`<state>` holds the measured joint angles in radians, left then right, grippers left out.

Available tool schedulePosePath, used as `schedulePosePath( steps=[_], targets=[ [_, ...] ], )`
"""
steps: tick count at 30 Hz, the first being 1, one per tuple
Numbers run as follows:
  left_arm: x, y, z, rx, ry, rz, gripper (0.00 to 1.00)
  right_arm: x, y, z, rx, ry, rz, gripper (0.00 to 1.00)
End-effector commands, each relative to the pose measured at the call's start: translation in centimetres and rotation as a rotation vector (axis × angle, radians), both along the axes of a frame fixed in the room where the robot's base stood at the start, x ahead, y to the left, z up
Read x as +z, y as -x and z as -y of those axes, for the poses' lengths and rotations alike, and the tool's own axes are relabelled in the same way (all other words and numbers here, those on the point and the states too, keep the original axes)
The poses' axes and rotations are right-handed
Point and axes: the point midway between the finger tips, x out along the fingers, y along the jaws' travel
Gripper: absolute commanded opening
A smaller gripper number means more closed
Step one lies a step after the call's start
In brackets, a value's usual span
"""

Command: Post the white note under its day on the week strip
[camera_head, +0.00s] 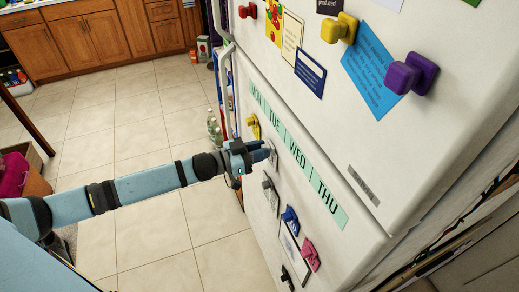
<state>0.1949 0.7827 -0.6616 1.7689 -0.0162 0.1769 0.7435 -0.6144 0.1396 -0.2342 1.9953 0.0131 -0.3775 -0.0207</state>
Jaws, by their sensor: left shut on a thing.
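The pale green week strip (297,156) runs across the white fridge door and reads MON, TUE, WED and THU. My left gripper (266,154) is at the door just below the strip, near TUE. It is shut on a small greyish thing (273,157), mostly hidden by the fingers; I cannot tell whether it touches the door. A white note (271,199) with a grey magnet hangs lower on the door. Another pale, dark-edged sheet (294,257) hangs below, between blue (291,219) and pink (310,254) magnets. Writing on these notes is unreadable. My right gripper is out of view.
A yellow magnet (254,125) sits under MON. The upper door holds red (247,10), yellow (339,28) and purple (411,74) magnets and several papers, including a blue sheet (371,70). Bottles (215,130) stand on the floor beside the fridge. Tiled floor (150,115) lies open at left.

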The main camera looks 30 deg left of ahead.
Motion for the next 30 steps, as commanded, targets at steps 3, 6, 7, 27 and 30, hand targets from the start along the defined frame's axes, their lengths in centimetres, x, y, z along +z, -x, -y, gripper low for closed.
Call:
schedulePosePath(
  steps=[3,6,7,27,30],
  targets=[
    [0.0,0.0,0.0,0.0,0.001,0.001,0.08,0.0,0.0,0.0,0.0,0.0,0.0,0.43],
    [0.0,0.0,0.0,0.0,0.001,0.001,0.08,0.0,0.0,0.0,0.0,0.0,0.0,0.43],
    [0.0,0.0,0.0,0.0,0.001,0.001,0.08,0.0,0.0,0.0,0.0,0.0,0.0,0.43],
    [0.0,0.8,-0.7,0.0,0.0,-0.003,0.52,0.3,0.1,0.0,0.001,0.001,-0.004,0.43],
    [0.1,1.4,-1.2,0.0,0.001,-0.002,0.52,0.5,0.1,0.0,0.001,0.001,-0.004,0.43]
  ],
)
